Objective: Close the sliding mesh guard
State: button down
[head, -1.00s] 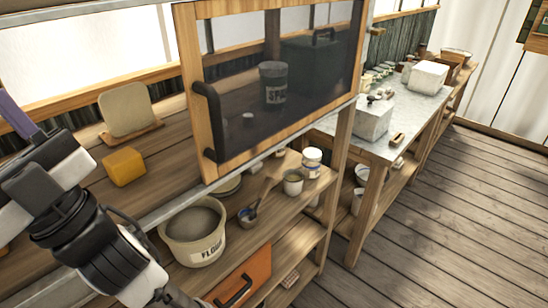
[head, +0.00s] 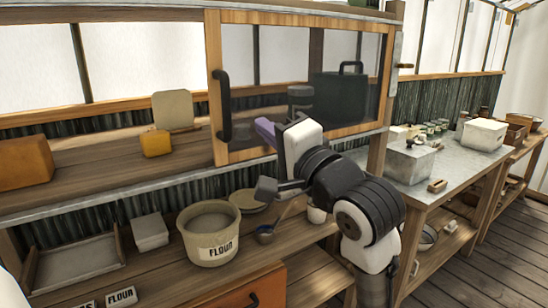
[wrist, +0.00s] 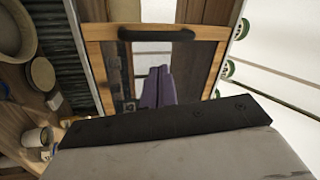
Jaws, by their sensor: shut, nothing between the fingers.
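The mesh guard (head: 350,82) is a dark see-through panel in a wooden frame. It covers the right part of the upper shelf (head: 100,185), and the left part is uncovered. Its black upright handle (head: 221,105) is on the left frame post. My gripper (head: 266,130), with purple fingers, is in front of the guard's lower part, right of the handle, shut and empty. In the wrist view the purple fingers (wrist: 158,80) lie over the mesh, with the handle (wrist: 156,34) beyond their tips. I cannot tell whether they touch the mesh.
A yellow block (head: 155,143), a beige board (head: 173,110) and an orange block (head: 25,162) stand on the uncovered shelf. Below are a flour tub (head: 208,235) and a ladle (head: 266,235). A dark case (head: 338,98) stands behind the mesh. A metal-topped table (head: 405,180) is right.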

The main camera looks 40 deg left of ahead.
jog(key=w+d+f+m+h, duration=0.2)
jog(key=d+f+m, duration=0.1)
jog(key=d, duration=0.2)
jog(key=a+p, duration=0.2)
jog(key=a, duration=0.9)
jog(key=shift+a, duration=0.25)
jog(key=shift+s, duration=0.15)
